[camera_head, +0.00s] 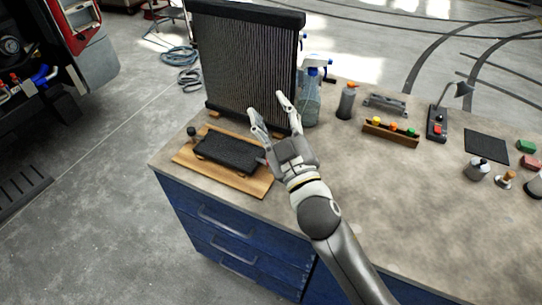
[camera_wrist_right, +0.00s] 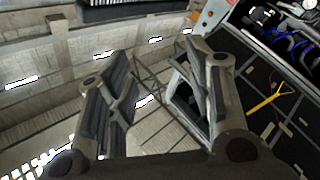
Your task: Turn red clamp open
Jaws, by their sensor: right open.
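My right gripper (camera_head: 267,107) is open and empty above the workbench, in front of the radiator, with its fingers pointing up and away. Its two spread fingers also show in the right wrist view (camera_wrist_right: 150,80), with nothing between them. Small red parts (camera_head: 14,79) sit beside blue hoses (camera_head: 43,75) in the open coach bay at the far left, well away from the gripper; I cannot tell whether one is the red clamp. My left gripper is not in view.
The bench (camera_head: 370,180) carries the radiator (camera_head: 245,65), a wooden board (camera_head: 250,184) with a black block (camera_head: 230,150), a spray bottle (camera_head: 312,95) and small tools. Open floor (camera_head: 110,140) separates bench and coach (camera_head: 90,50). A yellow forked part (camera_wrist_right: 265,101) shows in the wrist view.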

